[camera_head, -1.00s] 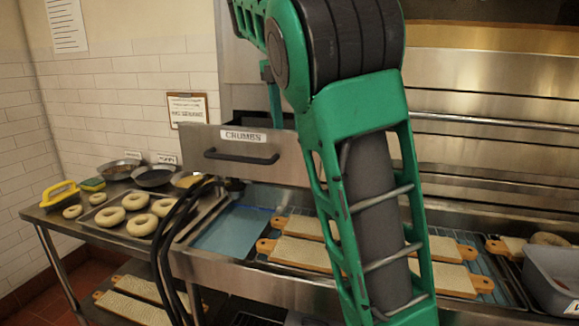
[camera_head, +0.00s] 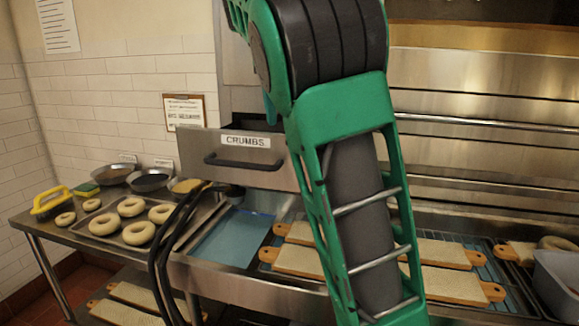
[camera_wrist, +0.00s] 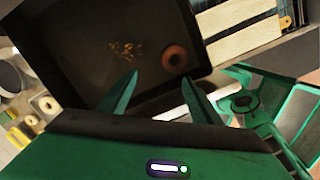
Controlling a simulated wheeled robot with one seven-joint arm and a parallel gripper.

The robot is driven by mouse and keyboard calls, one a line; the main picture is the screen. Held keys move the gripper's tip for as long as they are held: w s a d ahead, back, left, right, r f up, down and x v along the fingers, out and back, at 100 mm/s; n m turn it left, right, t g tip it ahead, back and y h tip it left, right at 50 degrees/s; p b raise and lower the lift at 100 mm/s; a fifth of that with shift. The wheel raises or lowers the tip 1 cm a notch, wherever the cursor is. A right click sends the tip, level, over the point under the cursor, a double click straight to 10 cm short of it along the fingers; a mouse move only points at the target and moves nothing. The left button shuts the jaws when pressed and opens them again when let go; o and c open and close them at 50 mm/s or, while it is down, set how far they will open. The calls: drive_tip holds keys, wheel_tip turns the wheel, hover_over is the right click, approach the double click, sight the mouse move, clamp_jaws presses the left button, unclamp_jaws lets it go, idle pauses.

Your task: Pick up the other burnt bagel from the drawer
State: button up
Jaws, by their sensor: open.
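The open drawer (camera_head: 230,160), labelled CRUMBS, juts out from the steel unit; its inside is hidden in the head view. In the wrist view I look down into the dark drawer (camera_wrist: 75,50). One brown bagel (camera_wrist: 175,59) lies on its floor, near the right wall, with a scatter of crumbs (camera_wrist: 126,49) to its left. My gripper (camera_wrist: 160,88) is open and empty. Its two green fingers point toward the drawer floor, with the bagel beyond the right finger's tip. In the head view my arm hides the gripper.
A tray of pale bagels (camera_head: 130,220) and several bowls stand on the left table. Boards (camera_head: 440,252) lie on the counter below the drawer. A grey bin (camera_head: 556,280) stands at the right. The drawer walls surround the bagel closely on the right.

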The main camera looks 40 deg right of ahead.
drive_tip(key=shift+g+y, duration=0.5)
drive_tip(key=shift+y, duration=0.1)
drive_tip(key=d+f, duration=0.1)
drive_tip(key=w+d+f, duration=0.1)
drive_tip(key=d+f, duration=0.1)
idle(0.4)
